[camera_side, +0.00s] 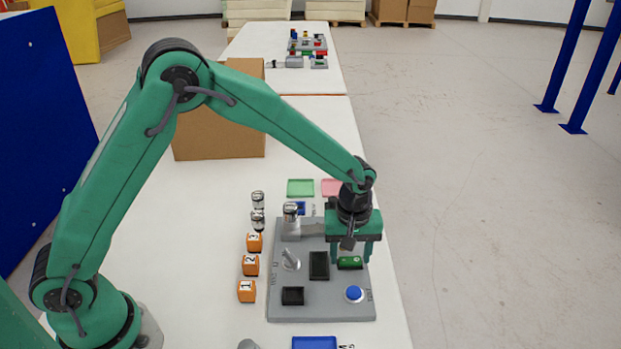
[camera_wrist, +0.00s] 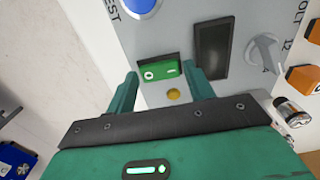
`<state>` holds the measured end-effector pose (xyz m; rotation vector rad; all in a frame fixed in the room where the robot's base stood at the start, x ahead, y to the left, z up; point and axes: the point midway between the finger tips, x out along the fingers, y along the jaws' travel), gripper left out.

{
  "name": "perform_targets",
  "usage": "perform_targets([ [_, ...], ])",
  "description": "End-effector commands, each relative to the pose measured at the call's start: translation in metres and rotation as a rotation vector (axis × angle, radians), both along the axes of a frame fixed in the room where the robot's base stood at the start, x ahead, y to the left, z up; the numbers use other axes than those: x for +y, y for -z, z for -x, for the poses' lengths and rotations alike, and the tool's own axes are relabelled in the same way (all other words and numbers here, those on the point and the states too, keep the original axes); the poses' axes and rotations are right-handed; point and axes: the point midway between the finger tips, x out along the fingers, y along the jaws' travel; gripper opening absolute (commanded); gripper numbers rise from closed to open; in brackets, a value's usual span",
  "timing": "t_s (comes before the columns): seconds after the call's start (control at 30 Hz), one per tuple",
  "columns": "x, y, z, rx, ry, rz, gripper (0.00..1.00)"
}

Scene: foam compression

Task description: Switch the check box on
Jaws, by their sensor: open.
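The check box (camera_side: 325,309) is a grey panel box on the white table. Its green rocker switch (camera_side: 350,262) sits at the right side in the side view. In the wrist view the switch (camera_wrist: 160,71) shows a circle mark at left and a dash mark at right; I cannot tell surely which end is pressed. My gripper (camera_side: 351,256) points down over the switch. In the wrist view its two open fingers (camera_wrist: 160,76) stand on either side of the switch, with nothing held. Whether they touch the panel is unclear.
The panel also bears a blue button (camera_side: 354,293), a dark window (camera_side: 319,266), a grey knob (camera_side: 290,260) and a yellow round spot (camera_wrist: 173,95). Orange numbered cubes (camera_side: 251,265) and small jars (camera_side: 257,219) stand to the left. A cardboard box (camera_side: 217,137) stands behind.

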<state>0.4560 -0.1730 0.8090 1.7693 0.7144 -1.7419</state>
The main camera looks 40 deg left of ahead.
Motion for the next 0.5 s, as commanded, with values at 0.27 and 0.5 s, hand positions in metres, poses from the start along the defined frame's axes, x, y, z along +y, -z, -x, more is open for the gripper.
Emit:
perform_targets([
  [0.27,0.0001,-0.0003,0.0001,0.0,0.0,0.0,0.21],
  [0.5,0.0009,-0.0005,0.0011,-0.021,-0.001,0.009,0.21],
])
